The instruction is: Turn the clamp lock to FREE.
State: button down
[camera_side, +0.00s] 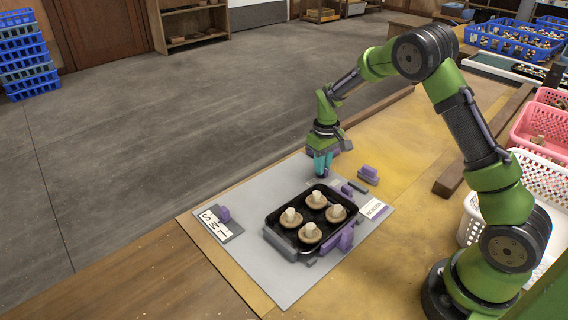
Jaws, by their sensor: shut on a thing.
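My gripper (322,164) points down at the far edge of the grey board (235,260), just behind the black tray (272,216). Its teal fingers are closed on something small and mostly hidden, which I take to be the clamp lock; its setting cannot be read. The tray holds several pale mushrooms (310,232), caps down with stems up. Purple and grey clamp parts (346,240) stand along the tray's right side, and a grey bar (280,244) lies along its front left edge.
A label plate with a purple block (224,214) is at the board's left, and another label (374,208) at its right. A loose purple block (368,175) sits behind the board. White and pink baskets (541,130) stand at the right. The table's front left is clear.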

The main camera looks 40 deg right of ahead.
jog(key=m, duration=0.8)
jog(key=shift+m, duration=0.3)
jog(key=m, duration=0.4)
jog(key=shift+r+m, duration=0.1)
jog(key=shift+m, duration=2)
jog(key=c, duration=1.1)
grip_release()
notch_tip(320, 180, up, 17)
jog(key=shift+f, duration=0.1)
